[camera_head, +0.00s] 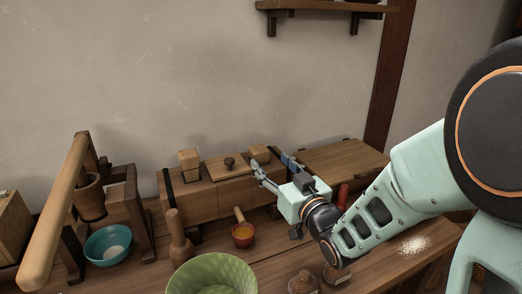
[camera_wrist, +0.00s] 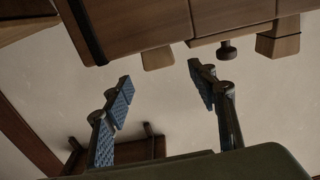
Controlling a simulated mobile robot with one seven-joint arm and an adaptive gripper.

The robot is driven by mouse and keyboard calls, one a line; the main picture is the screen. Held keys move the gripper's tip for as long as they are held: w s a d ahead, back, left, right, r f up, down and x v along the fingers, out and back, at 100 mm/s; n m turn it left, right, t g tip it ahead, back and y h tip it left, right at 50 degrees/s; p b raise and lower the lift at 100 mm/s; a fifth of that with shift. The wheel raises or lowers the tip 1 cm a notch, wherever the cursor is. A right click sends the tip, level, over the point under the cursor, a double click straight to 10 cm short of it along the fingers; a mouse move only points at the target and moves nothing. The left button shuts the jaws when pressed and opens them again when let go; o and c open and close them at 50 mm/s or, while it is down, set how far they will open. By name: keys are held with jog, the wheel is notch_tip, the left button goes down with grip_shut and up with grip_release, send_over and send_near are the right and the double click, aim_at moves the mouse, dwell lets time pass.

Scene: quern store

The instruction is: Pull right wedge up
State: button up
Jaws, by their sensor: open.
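The right wedge (camera_head: 260,153) is a pale wooden block low in the top of a long wooden chest (camera_head: 205,201), right of a knobbed lid. In the wrist view, which appears upside down, the right wedge (camera_wrist: 158,58) shows just beyond the gap between my fingertips. The left wedge (camera_head: 189,160) stands taller on the chest's left part; it also shows in the wrist view (camera_wrist: 278,46). My gripper (camera_head: 271,165) is open and empty near the chest's right part, with blue-padded fingers apart (camera_wrist: 160,82). I cannot tell whether a finger touches the chest.
The lid's dark knob (camera_head: 229,162) stands between the wedges. A wall shelf (camera_head: 330,6) hangs above.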

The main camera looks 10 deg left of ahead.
aim_at(263, 153)
jog(key=b+x, duration=0.1)
jog(key=x, duration=0.7)
jog(key=shift+w+a, duration=0.15)
jog(key=shift+w, duration=0.1)
jog(key=shift+c, duration=0.5)
grip_shut()
